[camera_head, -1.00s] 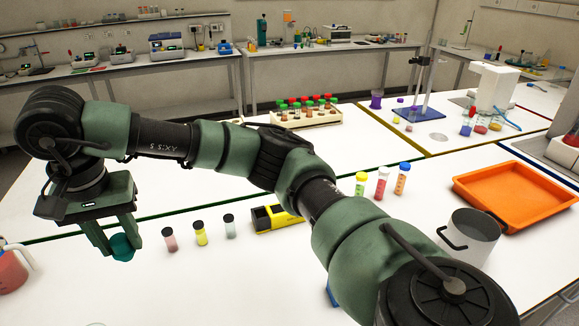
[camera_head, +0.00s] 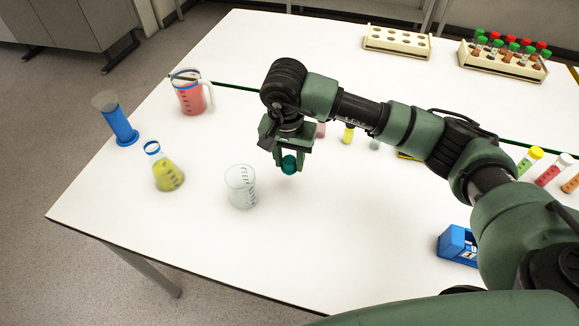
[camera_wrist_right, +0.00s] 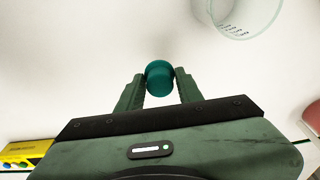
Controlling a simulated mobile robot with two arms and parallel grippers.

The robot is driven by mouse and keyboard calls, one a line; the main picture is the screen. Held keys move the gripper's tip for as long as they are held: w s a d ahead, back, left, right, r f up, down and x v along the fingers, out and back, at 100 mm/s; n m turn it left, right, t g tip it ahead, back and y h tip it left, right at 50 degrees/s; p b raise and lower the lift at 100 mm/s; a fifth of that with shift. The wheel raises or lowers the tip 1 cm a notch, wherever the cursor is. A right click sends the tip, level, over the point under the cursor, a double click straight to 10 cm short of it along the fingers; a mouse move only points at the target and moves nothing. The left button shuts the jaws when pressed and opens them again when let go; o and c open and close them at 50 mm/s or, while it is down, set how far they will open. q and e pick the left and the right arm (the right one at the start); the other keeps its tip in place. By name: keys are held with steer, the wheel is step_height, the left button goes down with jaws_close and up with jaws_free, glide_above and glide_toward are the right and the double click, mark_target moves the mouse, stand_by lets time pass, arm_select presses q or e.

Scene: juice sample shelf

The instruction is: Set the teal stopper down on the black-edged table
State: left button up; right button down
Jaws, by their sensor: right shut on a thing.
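My right gripper (camera_head: 290,163) is shut on the teal stopper (camera_head: 289,165), which sits between its fingertips. In the right wrist view the teal stopper (camera_wrist_right: 160,78) shows between the two green fingers, with white table surface behind it. The black-edged table (camera_head: 330,250) is the large white one under the gripper. I cannot tell whether the stopper touches the table or hangs just above it. My left gripper is not in view.
An empty beaker (camera_head: 241,187) stands left of the gripper. Further left are a flask of yellow liquid (camera_head: 168,176), a blue-based cylinder (camera_head: 119,125) and a jug of red liquid (camera_head: 190,95). Small vials stand behind the gripper. The table in front is clear.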

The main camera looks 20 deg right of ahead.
mark_target(289, 172)
step_height(289, 172, down, 4)
steer(key=shift+f+p, duration=0.25)
steer(key=shift+p, duration=0.35)
steer(key=shift+f, duration=0.1)
steer(key=shift+f+b, duration=0.15)
steer(key=shift+b, duration=0.15)
steer(key=c, duration=0.9)
jaws_free()
